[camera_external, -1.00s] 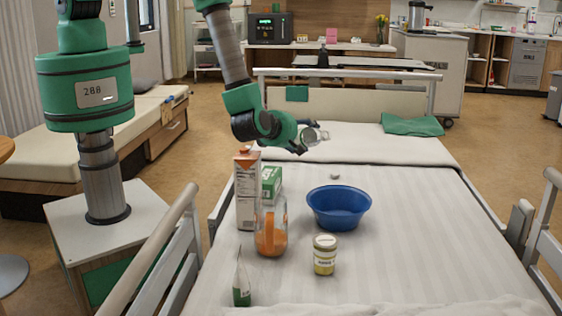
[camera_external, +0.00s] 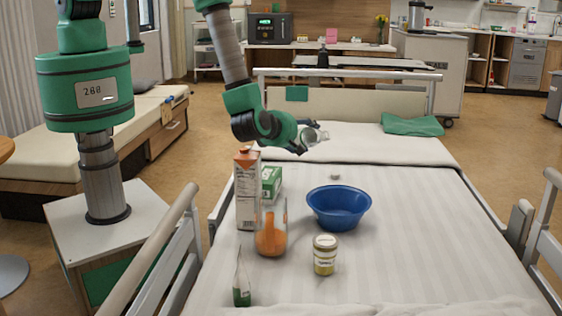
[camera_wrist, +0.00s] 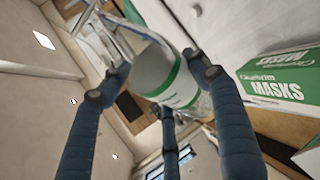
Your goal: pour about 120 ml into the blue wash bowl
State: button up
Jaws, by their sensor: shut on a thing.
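My gripper (camera_external: 306,138) is shut on a clear bottle (camera_external: 315,134) above the far part of the bed. The bottle lies tilted, close to level, in the jaws. In the wrist view the bottle (camera_wrist: 165,75) shows a pale body and a green band between the fingers. How much is in it I cannot tell. The blue wash bowl (camera_external: 339,209) stands on the bed, nearer the camera than the gripper and below it, a little to the right. It looks empty from here. No stream shows between bottle and bowl.
Left of the bowl stand a tall carton (camera_external: 247,190), a green-and-white masks box (camera_external: 271,180) and a carafe with orange contents (camera_external: 271,232). A labelled jar (camera_external: 325,256) and a small white-green pouch (camera_external: 242,280) are nearer. A small cap-like thing (camera_external: 335,177) lies behind the bowl. The bed's right side is clear.

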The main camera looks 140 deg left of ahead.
aim_at(304, 131)
jog(key=shift+w+r, duration=0.1)
jog(key=shift+r, duration=0.15)
jog(key=shift+w+r+n+t, duration=0.15)
jog(key=shift+r+n+t, duration=0.2)
jog(key=shift+n, duration=0.25)
jog(key=shift+w+f+n+t+b, duration=0.85)
jog(key=shift+f+n+t+b, duration=0.15)
jog(key=shift+b, duration=0.2)
jog(key=shift+w+r+n+t+h+b, duration=0.2)
jog(key=shift+w+n+t+h+b, duration=0.1)
jog(key=shift+n+t+b, duration=0.15)
jog(key=shift+w+r+n+t+b, duration=0.1)
jog(key=shift+n+t+b, duration=1)
jog(key=shift+b, duration=0.95)
jog(key=shift+w+a+r+n+t+b, duration=0.1)
jog(key=shift+w+r+n+t+b, duration=0.15)
jog(key=shift+r+n+b, duration=0.65)
jog(key=shift+f+t+b, duration=0.35)
jog(key=shift+t+b, duration=0.1)
jog(key=shift+b, duration=0.6)
jog(key=shift+w+r+n, duration=0.1)
jog(key=shift+w+n, duration=0.1)
jog(key=shift+n, duration=0.15)
jog(key=shift+t, duration=0.3)
